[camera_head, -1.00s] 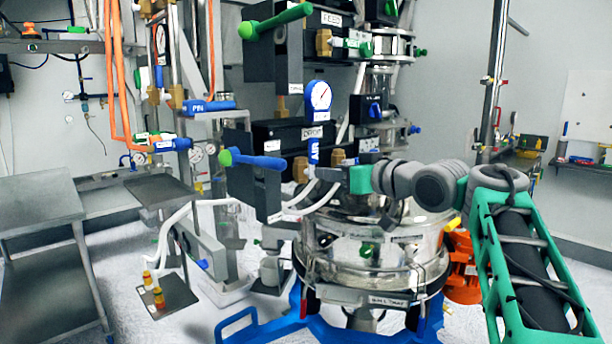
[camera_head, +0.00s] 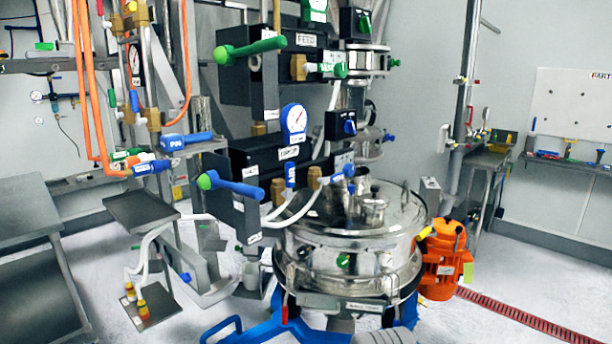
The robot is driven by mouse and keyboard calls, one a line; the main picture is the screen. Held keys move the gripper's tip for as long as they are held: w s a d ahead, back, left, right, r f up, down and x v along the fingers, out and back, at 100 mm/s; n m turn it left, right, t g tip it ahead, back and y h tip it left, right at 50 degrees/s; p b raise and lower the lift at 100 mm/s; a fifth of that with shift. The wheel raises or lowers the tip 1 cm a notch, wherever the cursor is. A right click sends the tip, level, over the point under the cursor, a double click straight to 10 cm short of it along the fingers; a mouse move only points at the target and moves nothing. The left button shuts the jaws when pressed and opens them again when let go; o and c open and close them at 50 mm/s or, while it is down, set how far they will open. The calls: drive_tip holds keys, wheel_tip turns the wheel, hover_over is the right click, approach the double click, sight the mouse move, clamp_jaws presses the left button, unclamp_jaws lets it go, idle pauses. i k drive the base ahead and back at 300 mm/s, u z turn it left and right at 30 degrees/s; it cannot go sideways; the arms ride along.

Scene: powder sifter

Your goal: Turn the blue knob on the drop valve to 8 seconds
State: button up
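The blue knob (camera_head: 349,127) sits on the front of a small black box (camera_head: 337,119), just right of the round white gauge with a blue rim (camera_head: 294,118). Its time marks are too small to read. The drop valve unit (camera_head: 265,155) is a black block with a white label below the gauge, and a blue lever (camera_head: 237,186) with a green end sticks out at its left. My gripper and arm are not in view.
A similar unit with a green lever (camera_head: 250,47) and a green knob (camera_head: 364,22) is above. The round steel sifter (camera_head: 350,235) stands below on a blue frame. An orange motor (camera_head: 440,262) is at its right. Open floor lies at the right.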

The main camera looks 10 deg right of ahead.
sight(349, 170)
drive_tip(key=u, duration=3.1)
drive_tip(key=k, duration=0.85)
drive_tip(key=z, duration=1.95)
drive_tip(key=i, duration=0.45)
drive_tip(key=u, duration=0.05)
